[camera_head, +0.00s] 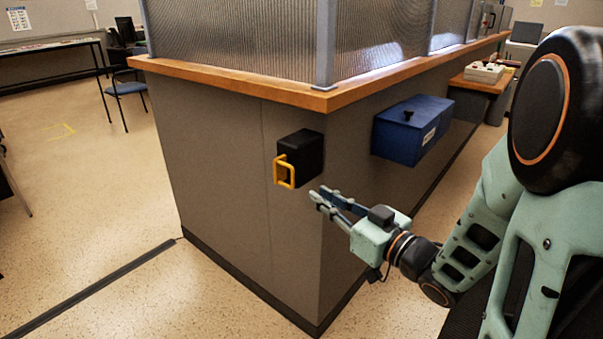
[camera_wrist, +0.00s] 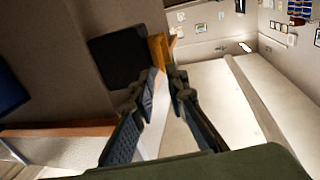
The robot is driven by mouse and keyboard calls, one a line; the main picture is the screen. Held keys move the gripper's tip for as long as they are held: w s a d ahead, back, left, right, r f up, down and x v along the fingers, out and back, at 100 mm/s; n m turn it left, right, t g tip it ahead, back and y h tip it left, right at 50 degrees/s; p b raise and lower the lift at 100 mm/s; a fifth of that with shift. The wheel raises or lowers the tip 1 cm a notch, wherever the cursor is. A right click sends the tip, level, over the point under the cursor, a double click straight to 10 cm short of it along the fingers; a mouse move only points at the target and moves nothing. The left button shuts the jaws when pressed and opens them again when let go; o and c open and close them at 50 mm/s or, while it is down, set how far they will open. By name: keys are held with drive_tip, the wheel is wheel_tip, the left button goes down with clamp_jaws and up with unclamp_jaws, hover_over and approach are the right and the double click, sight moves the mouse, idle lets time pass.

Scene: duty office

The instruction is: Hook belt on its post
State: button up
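A black belt housing (camera_head: 300,154) is fixed to the grey counter side near its corner. A yellow loop handle (camera_head: 285,172) sticks out from its front, and no belt shows drawn out. My gripper (camera_head: 319,192) is to the right of and below the handle in the head view, with its fingers apart and nothing between them. In the wrist view the black housing (camera_wrist: 118,60) and yellow handle (camera_wrist: 158,48) lie just beyond my fingertips (camera_wrist: 163,76). Whether a fingertip touches the handle is hard to tell there. I cannot make out a post in either view.
A blue box (camera_head: 410,127) is mounted on the counter's right face. The wooden countertop (camera_head: 230,79) with glass panels overhangs the housing. A dark strip (camera_head: 100,285) crosses the floor at left. The floor at left is mostly clear, with a chair (camera_head: 125,88) farther back.

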sight(292, 184)
drive_tip(key=b+x, duration=0.1)
drive_tip(key=x, duration=0.9)
drive_tip(key=shift+w+a+b, duration=0.25)
drive_tip(key=shift+b, duration=0.05)
clamp_jaws()
